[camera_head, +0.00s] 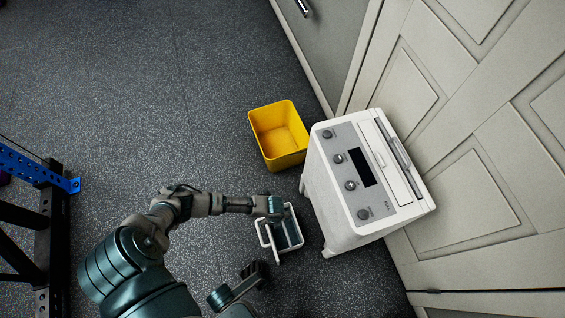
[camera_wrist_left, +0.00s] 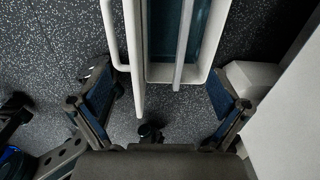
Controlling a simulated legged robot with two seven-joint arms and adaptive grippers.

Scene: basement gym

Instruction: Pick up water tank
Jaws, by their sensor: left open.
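The water tank (camera_head: 291,230) is a small white, open-topped container with a bluish inside and a white loop handle. It is beside the white appliance, low near the floor. In the left wrist view the tank (camera_wrist_left: 205,40) fills the top middle, with its handle bar to the left. My left gripper (camera_head: 272,208) is above the tank's far end in the head view. In the wrist view my left gripper (camera_wrist_left: 160,78) is open, its fingers spread to either side of the tank's near end and handle. No grip on the tank shows.
A white appliance (camera_head: 340,205) with knobs and a dark display stands right of the tank, close to pale panelled doors (camera_head: 475,200). A yellow bin (camera_head: 278,135) sits behind the tank. A black and blue rack (camera_head: 50,230) stands at far left.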

